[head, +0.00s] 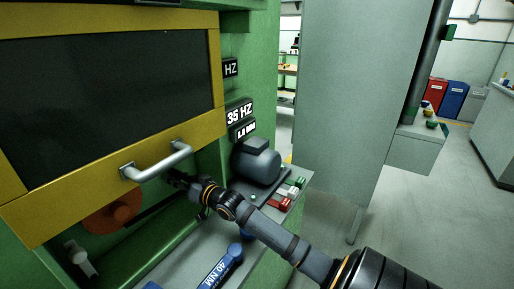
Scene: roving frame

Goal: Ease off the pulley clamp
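An orange pulley (112,215) shows partly below the raised yellow-framed guard (205,85), with a dark belt running from it toward the right. A pale grey lever-like part (80,257) is at the lower left; I cannot tell whether it is the pulley clamp. A grey motor (258,163) sits on the ledge at the right. My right gripper (178,181) reaches in from the lower right, just below the right end of the guard's metal handle (155,162). Its fingers are small and dark, so their opening is unclear. My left gripper is out of view.
A blue wrench marked 40 NM (218,270) lies on the ledge. Red, white and green blocks (286,203) are beside the motor. Labels, one reading 35 HZ (239,114), are on the green frame. A grey cabinet (345,90) stands right; floor beyond is open.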

